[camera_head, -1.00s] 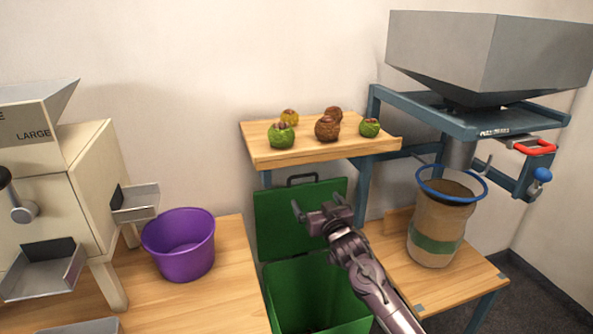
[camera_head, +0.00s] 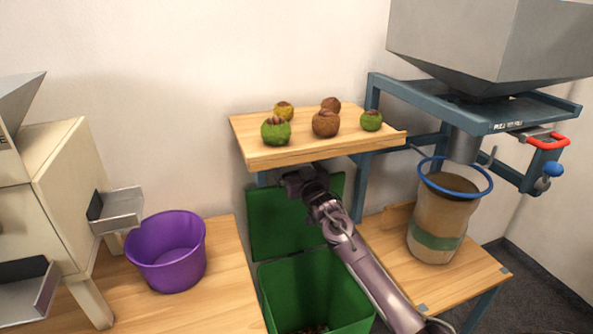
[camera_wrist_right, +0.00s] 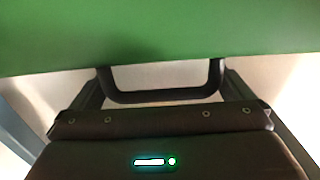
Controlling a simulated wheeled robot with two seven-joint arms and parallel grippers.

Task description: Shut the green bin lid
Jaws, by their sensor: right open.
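The green bin (camera_head: 350,292) stands open between the two wooden tables, with dark bits at its bottom. Its green lid (camera_head: 275,228) is raised upright at the back of the bin. My right gripper (camera_head: 293,176) is at the lid's top edge, just below the wooden shelf. In the right wrist view the lid (camera_wrist_right: 160,35) fills the top, with its black handle (camera_wrist_right: 160,97) below. The handle lies between the spread fingers of my right gripper (camera_wrist_right: 162,88), which is open. Contact with the handle cannot be told. My left gripper is out of view.
A wooden shelf (camera_head: 290,155) with several chestnut burrs sits close above my right gripper. A purple bucket (camera_head: 167,255) stands on the left table.

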